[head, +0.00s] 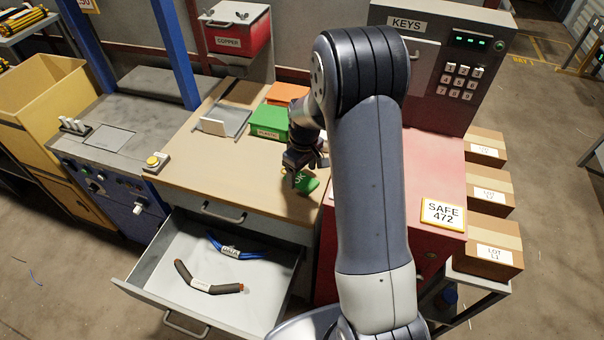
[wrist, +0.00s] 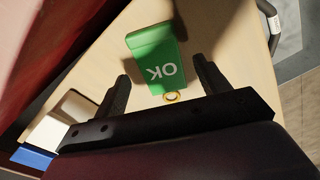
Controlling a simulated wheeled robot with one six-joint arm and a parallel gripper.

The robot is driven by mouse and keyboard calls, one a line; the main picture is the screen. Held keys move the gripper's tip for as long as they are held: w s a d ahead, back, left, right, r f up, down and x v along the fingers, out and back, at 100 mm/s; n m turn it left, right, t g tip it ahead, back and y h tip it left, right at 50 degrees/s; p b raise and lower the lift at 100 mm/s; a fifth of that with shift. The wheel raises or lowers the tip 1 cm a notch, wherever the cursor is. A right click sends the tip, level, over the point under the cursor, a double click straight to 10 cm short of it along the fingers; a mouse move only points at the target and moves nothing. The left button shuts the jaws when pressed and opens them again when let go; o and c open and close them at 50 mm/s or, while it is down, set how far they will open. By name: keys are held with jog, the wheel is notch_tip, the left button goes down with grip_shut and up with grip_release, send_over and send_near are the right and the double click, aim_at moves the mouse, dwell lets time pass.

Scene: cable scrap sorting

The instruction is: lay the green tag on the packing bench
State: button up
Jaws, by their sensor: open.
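The green tag (head: 308,184), marked OK, is at the right front of the wooden bench top (head: 210,166). My gripper (head: 303,178) is open just above the tag. In the wrist view the fingers (wrist: 162,85) are apart, one on each side of the ring end, and neither clearly touches it. The head view shows the tag partly covered by my gripper.
An open drawer (head: 160,262) below the bench front holds a blue cable piece (head: 237,249) and a dark one (head: 205,284). Green (head: 268,122) and orange (head: 287,93) bins and a grey tray (head: 223,120) stand at the back. A red safe (head: 436,175) stands right. The front left top is clear.

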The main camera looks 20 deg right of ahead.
aim_at(303, 181)
notch_tip(303, 181, up, 11)
jog(key=shift+s+f, duration=0.15)
jog(key=shift+s, duration=0.1)
jog(key=shift+d, duration=0.1)
dwell(0.3)
